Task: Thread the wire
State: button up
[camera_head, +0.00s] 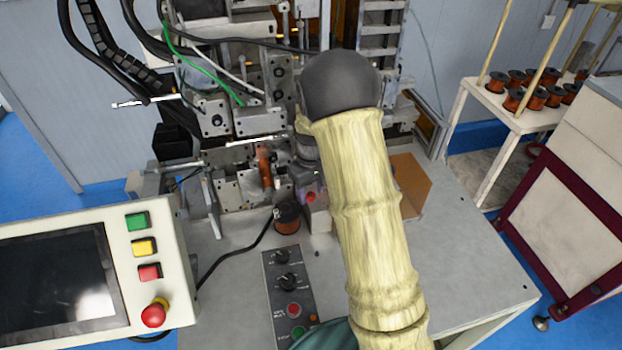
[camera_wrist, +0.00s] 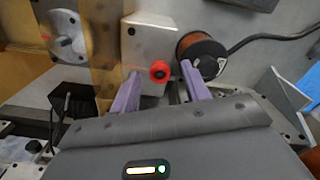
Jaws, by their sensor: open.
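A copper wire spool (camera_head: 287,219) with a black flange stands on the bench in front of the winding machine (camera_head: 235,110). It also shows in the wrist view (camera_wrist: 205,48), beyond my gripper's right finger and apart from it. My gripper (camera_wrist: 160,69) has two purple fingers, spread apart with nothing between them. A red knob (camera_wrist: 160,70) on a pale box (camera_wrist: 148,42) shows between and beyond the fingertips. In the head view my arm mostly hides my gripper. I cannot make out a loose wire strand.
A control panel (camera_head: 288,285) and a touchscreen console (camera_head: 60,280) stand at the front and left. A translucent orange plate (camera_head: 410,185) stands right of my arm. A black cable (camera_head: 235,250) crosses the bench. The bench's right front is clear. A spool rack (camera_head: 520,105) stands at right.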

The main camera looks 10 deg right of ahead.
notch_tip(320, 180, up, 17)
jog(key=b, duration=0.3)
jog(key=shift+r, duration=0.15)
dwell(1.7)
